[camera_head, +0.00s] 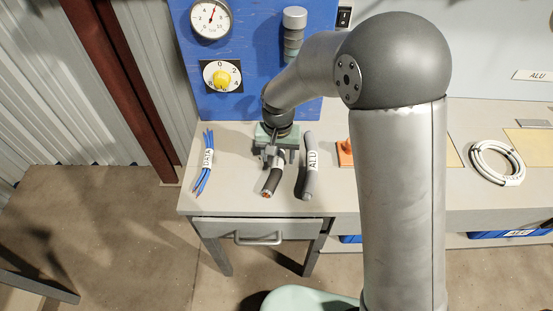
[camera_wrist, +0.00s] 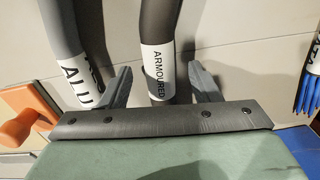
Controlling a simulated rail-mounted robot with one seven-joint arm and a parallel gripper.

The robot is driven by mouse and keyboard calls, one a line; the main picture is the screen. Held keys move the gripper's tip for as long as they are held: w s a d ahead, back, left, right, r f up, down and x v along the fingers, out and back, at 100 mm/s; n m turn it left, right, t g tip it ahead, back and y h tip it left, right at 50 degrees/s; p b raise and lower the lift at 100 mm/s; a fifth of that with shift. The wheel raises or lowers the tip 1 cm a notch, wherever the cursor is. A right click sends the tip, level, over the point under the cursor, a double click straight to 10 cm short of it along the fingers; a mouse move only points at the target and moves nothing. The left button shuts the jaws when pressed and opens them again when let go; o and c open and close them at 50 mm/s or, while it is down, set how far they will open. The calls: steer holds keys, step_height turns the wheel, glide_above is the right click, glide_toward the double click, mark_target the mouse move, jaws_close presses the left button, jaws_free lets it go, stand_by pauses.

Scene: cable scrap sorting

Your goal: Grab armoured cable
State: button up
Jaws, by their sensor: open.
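The armoured cable (camera_head: 271,180) is a short thick black piece with copper showing at its near end in the head view. It lies on the bench between the blue DATA cables and the grey ALU cable. Its white ARMOURED label (camera_wrist: 158,72) shows in the wrist view. My gripper (camera_head: 272,157) is above its far part, fingers pointing down. In the wrist view my gripper (camera_wrist: 163,82) is open, with one finger on each side of the labelled part. Contact between fingers and cable cannot be told.
The ALU cable (camera_head: 308,165) lies close on the right; in the wrist view it (camera_wrist: 72,60) is just beside the left finger. Blue DATA cables (camera_head: 204,163) lie to the left. An orange-handled tool (camera_head: 345,153) and a white coil (camera_head: 497,163) are farther right. A blue panel (camera_head: 258,60) stands behind.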

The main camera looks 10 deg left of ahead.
steer(key=shift+f, duration=0.3)
jaws_close()
steer(key=shift+r, duration=0.2)
